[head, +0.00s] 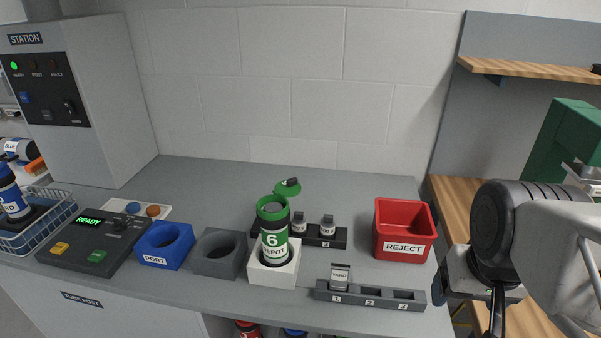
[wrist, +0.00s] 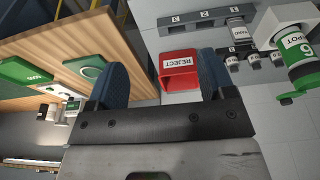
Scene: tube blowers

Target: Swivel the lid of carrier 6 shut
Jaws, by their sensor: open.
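Carrier 6 (head: 273,243) is a dark tube with a green collar and a green-and-white label marked "6 DEPOT". It stands upright in a white square holder (head: 286,274). Its green lid (head: 287,187) is swung out to the back right of the open mouth, with a dark piece on top. In the wrist view the carrier (wrist: 298,62) is at the right edge, upside down, partly cut off, and its lid (wrist: 289,99) shows below it. My gripper (wrist: 161,68) is open and empty, its blue fingers apart. It is well to the right of the carrier, beyond the reject bin.
A red reject bin (head: 404,231) stands between the carrier and my gripper. A grey numbered rack (head: 370,297) lies in front, and a dark rack (head: 326,236) with small vials sits right behind the carrier. Grey (head: 218,254) and blue (head: 164,246) holders stand left.

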